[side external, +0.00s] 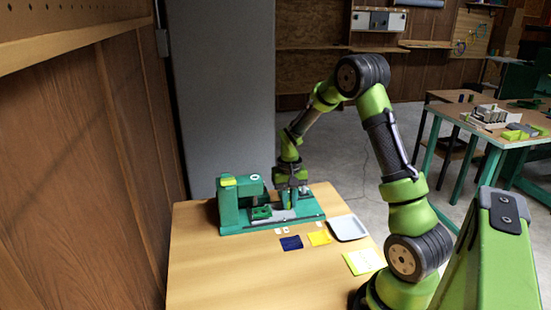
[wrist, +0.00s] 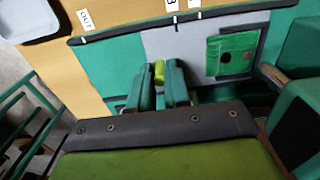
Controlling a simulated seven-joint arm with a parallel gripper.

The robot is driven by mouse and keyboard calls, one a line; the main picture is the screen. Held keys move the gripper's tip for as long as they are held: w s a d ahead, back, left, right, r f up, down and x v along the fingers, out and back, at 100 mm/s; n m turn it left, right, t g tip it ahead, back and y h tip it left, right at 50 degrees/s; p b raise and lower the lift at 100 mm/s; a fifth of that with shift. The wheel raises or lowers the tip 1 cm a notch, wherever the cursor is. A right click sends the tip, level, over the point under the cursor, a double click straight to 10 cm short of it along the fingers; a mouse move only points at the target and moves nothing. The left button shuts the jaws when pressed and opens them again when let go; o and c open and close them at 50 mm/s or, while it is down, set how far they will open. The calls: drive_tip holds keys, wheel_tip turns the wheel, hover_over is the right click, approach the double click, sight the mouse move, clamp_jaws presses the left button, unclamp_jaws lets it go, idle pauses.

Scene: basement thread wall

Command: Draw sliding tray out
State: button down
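The green machine (side external: 230,208) stands on the wooden table, with a low bed extending right from its upright head. A grey sliding tray (wrist: 197,42) lies along the green bed, with a green block (wrist: 231,54) on it. My gripper (side external: 293,204) points down over the bed. In the wrist view, the teal fingers of my gripper (wrist: 160,74) stand close on both sides of a small yellow-green knob (wrist: 159,71), which fills the gap between their tips. The knob's lower part is hidden, and how it joins the tray cannot be seen.
A white dish (side external: 347,227), a blue card (side external: 291,243), a yellow card (side external: 319,238) and a pale yellow sheet (side external: 363,261) lie in front and to the right of the machine. Small labels lie along its front edge. The wooden table's (side external: 235,275) front left is clear.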

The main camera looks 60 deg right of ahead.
drive_tip(key=shift+s+d, duration=3.65)
drive_tip(key=shift+d, duration=0.05)
drive_tip(key=c, duration=1.1)
unclamp_jaws()
drive_tip(key=shift+r, duration=3.05)
drive_tip(key=shift+r, duration=1.95)
